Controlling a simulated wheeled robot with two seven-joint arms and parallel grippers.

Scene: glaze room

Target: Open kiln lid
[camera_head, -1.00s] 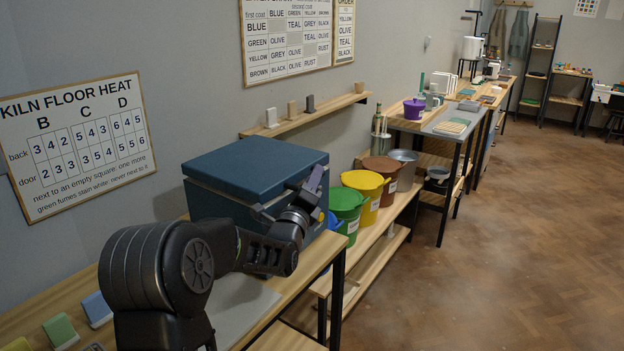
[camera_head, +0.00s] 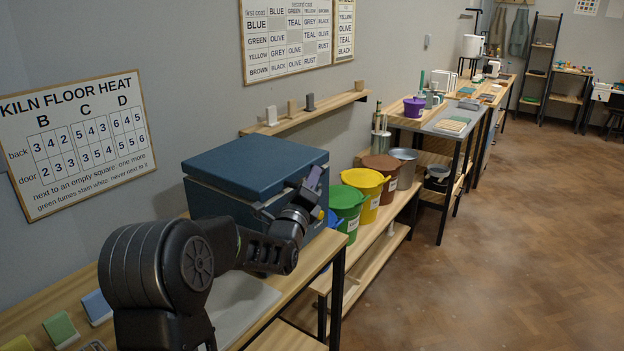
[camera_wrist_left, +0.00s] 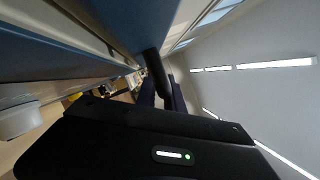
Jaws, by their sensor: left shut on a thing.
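The kiln is a dark blue box (camera_head: 212,203) on the near bench, with a thick blue lid (camera_head: 255,160) on top. A thin pale seam shows between lid and body; the lid looks closed or barely lifted. My left gripper (camera_head: 312,180) is at the lid's right front edge, its arm reaching across in front of the kiln. In the left wrist view, my left gripper's fingers (camera_wrist_left: 168,95) are shut on a dark bar-like handle (camera_wrist_left: 154,70) beside the blue kiln. The arm hides much of the kiln's front. My right gripper is not in view.
The wall above the kiln has a shelf (camera_head: 300,115) with small tiles. Green (camera_head: 346,205), yellow (camera_head: 364,188) and brown (camera_head: 385,170) buckets stand just right of the kiln on a low rack. Glazed tiles (camera_head: 60,328) lie at the bench's near left. Open floor lies right.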

